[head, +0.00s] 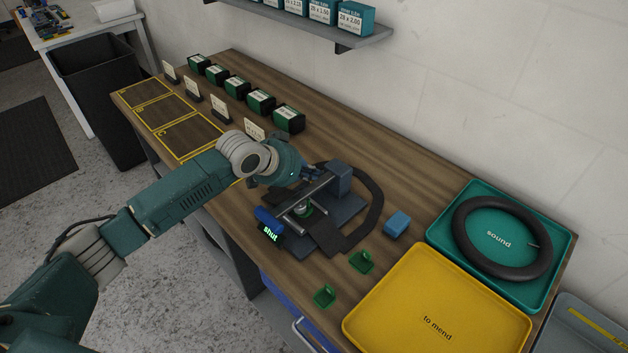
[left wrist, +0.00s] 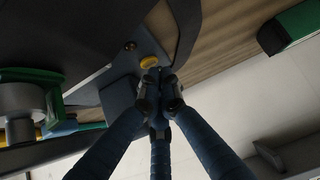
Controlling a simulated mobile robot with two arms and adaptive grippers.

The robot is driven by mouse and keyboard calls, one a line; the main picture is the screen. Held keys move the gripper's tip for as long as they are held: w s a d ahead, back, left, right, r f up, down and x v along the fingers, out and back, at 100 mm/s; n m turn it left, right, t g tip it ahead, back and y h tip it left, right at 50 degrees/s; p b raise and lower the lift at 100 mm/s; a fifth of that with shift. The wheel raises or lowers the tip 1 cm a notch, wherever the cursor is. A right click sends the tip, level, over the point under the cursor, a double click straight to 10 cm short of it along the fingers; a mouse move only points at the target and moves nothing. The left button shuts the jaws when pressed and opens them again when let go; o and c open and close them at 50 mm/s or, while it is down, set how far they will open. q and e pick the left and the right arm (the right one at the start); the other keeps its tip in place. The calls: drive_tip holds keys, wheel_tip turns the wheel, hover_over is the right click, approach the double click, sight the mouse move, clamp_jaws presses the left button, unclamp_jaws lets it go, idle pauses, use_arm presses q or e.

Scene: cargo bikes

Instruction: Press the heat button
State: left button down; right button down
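The press (head: 340,178) stands on the workbench, with a dark tube looped around it and a small display (head: 270,233) reading "shut" at its front. In the left wrist view a round yellow button (left wrist: 149,62) sits on the press's grey housing (left wrist: 120,97); I see no label on it. My left gripper (head: 312,172) is at the back left of the press. In the left wrist view its fingertips (left wrist: 160,78) are drawn together, empty, just beside the yellow button. I cannot tell whether they touch it. My right gripper is out of view.
A small dark knob (left wrist: 130,46) sits near the yellow button. A blue block (head: 397,223) and green holders (head: 361,261) lie right of the press. A yellow tray (head: 380,318) and a teal tray (head: 442,232) holding a tube (head: 461,232) fill the right end.

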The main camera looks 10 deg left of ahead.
sight(310, 182)
use_arm(q)
drive_tip(key=shift+f, duration=0.4)
idle(0.5)
drive_tip(key=shift+r+p, duration=0.8)
drive_tip(key=shift+p, duration=0.2)
wheel_tip(310, 182, up, 5)
drive_tip(key=p, duration=0.5)
drive_tip(key=shift+r, duration=0.1)
idle(0.5)
